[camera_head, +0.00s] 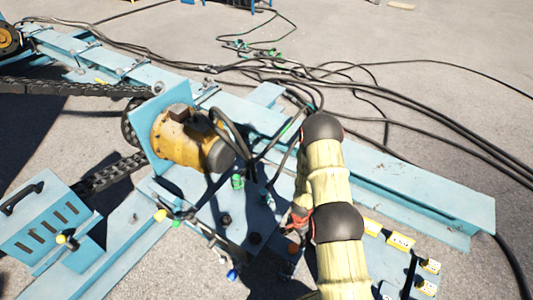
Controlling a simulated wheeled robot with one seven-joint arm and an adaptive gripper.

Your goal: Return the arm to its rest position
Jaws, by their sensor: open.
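My arm rises from the bottom of the picture, right of the middle. It has cream-coloured links and dark round joints. The upper joint is bent beside the blue frame of the machine. A further part of my arm with reddish bands hangs on the left of the near link, partly hidden behind it. I cannot make out my gripper or its fingers. No held object can be made out.
Left of my arm, a yellow motor (181,137) sits on the blue machine frame (420,188). Black cables (446,108) lie across the ground behind. A blue slotted box (41,216) stands at lower left. Yellow sockets (400,241) lie right of my arm. Open pavement shows at upper right.

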